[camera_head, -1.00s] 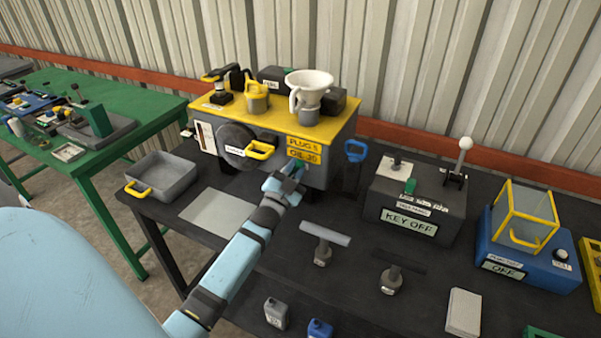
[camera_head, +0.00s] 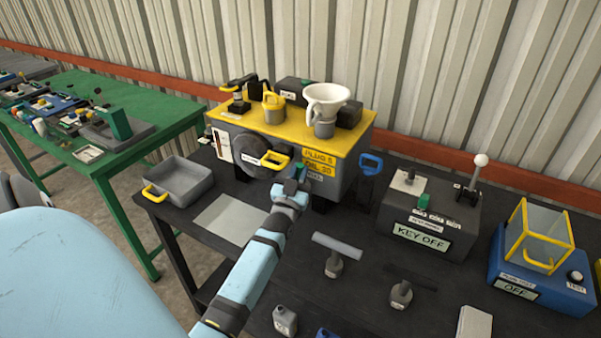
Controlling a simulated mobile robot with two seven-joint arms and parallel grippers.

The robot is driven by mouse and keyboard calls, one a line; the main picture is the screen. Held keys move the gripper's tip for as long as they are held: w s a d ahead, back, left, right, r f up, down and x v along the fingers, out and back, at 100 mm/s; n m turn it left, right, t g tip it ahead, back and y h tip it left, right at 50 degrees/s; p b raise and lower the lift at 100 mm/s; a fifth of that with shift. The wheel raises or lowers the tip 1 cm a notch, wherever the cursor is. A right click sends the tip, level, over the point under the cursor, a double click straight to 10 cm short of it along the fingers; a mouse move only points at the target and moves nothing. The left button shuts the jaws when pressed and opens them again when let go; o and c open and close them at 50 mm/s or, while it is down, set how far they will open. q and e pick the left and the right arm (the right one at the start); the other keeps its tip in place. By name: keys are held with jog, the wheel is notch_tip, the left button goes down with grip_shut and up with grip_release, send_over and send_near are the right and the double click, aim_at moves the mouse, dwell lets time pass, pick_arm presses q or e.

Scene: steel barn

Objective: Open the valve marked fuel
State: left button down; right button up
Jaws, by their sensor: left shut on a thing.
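A grey engine box (camera_head: 345,165) with a yellow top stands at the back of the black table. Its front has a round dark disc (camera_head: 247,150) with a yellow handle (camera_head: 272,160), and yellow labels (camera_head: 319,160) beside it. A small grey label (camera_head: 314,176) sits under them, too small to read surely. My left gripper (camera_head: 298,183) is at the box front, just below and left of these labels. It is shut on a small part there, which looks like the valve handle. The gripper hides most of that part, so its angle cannot be told. My right gripper is not in view.
A grey tray (camera_head: 180,184) and a pale sheet (camera_head: 226,219) lie left of my arm. A blue handle (camera_head: 371,162) stands at the box's right. A KEY OFF box (camera_head: 430,215), a blue box (camera_head: 545,270) and a T-handled tool (camera_head: 336,254) are further right.

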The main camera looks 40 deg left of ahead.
pick_arm(q)
jog(key=c, duration=1.3)
grip_release()
jog(key=shift+o, duration=1)
